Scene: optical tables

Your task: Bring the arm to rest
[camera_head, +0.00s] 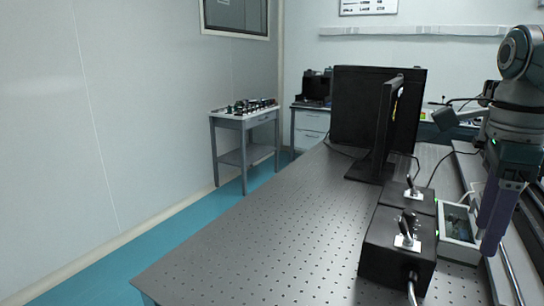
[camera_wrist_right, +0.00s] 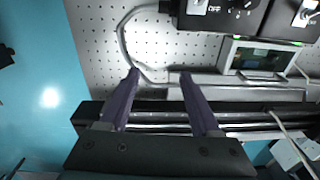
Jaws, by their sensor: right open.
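My right arm comes in at the right edge of the head view. Its right gripper (camera_head: 492,240) points downward with purple fingers, above the right edge of the optical table (camera_head: 250,235). In the right wrist view the two fingers of this gripper (camera_wrist_right: 160,74) are spread apart with nothing between them. They show over the table's edge rail, with the perforated top beyond. My left gripper is in neither view.
Black control boxes (camera_head: 385,250) with switches stand on the table, left of the gripper. A small framed device (camera_head: 457,225) is close beside it. A black monitor (camera_head: 375,115) stands behind. The table's left part is clear. A side table (camera_head: 245,118) holds small parts.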

